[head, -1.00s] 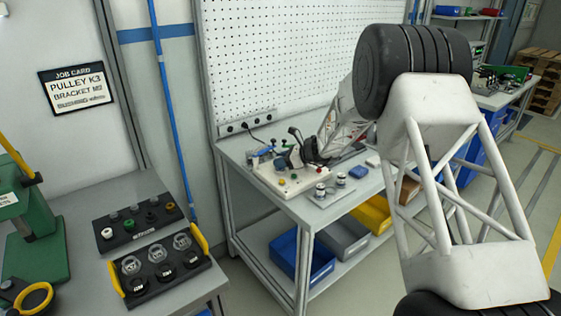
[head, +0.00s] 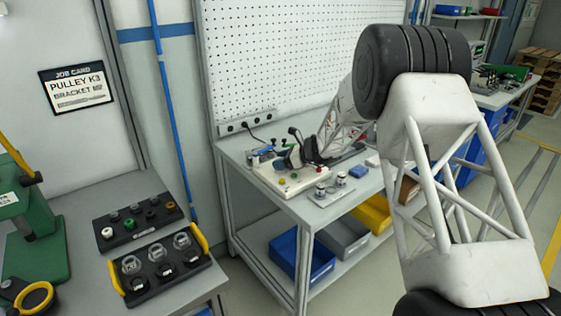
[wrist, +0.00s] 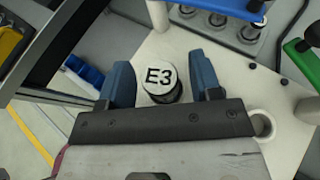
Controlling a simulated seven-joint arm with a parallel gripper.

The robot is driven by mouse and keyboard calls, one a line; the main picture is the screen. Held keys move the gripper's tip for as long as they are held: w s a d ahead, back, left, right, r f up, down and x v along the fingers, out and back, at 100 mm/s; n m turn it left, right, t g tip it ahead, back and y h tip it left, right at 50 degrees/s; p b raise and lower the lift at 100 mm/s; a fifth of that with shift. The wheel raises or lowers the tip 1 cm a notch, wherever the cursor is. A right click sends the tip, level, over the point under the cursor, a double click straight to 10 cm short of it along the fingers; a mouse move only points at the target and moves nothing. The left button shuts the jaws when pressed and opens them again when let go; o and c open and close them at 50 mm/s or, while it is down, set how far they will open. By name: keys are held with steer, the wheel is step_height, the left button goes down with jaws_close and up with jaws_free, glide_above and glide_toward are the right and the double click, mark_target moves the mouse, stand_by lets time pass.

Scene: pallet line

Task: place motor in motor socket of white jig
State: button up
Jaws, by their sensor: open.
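A round part with a white top marked E3, which looks like the motor (wrist: 160,78), stands on the white jig (wrist: 185,45) in the wrist view. My gripper (wrist: 160,66) is open, with one blue finger on each side of the E3 part. Gaps show between the part and the fingers. The part's base is partly hidden, so I cannot tell how deep it sits. In the head view my gripper (head: 284,162) is low over the white jig (head: 291,188), at its back side; the part is not clear there.
Silver-topped cylinders (head: 320,190) stand on a grey plate beside the jig. A round hole (wrist: 262,124) is at the jig's right in the wrist view. Green and blue clamp handles (wrist: 301,58) rise near the gripper. A blue block (head: 358,171) lies on the bench.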

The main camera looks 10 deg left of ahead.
steer(key=v, duration=1.2)
steer(key=shift+r, duration=0.1)
stand_by(0.7)
steer(key=s+d+r+n+h, duration=0.25)
steer(key=s+r, duration=0.25)
steer(key=s, duration=0.5)
steer(key=s+d+r+n+g+h, duration=0.1)
steer(key=s+d+r+n+h, duration=0.25)
steer(key=s, duration=0.65)
steer(key=s+d+r+n, duration=0.35)
steer(key=s+r, duration=0.35)
steer(key=s, duration=0.3)
steer(key=s+d+n+t+h, duration=0.1)
steer(key=s+d+n+h, duration=0.2)
steer(key=s, duration=1.1)
steer(key=s+d+n+h, duration=0.4)
steer(key=s+d+n, duration=0.3)
steer(key=s, duration=0.8)
steer(key=shift+s+d+f+t, duration=0.2)
steer(key=shift+d+f+t, duration=0.15)
steer(key=shift+f+t, duration=0.1)
steer(key=shift+c, duration=0.3)
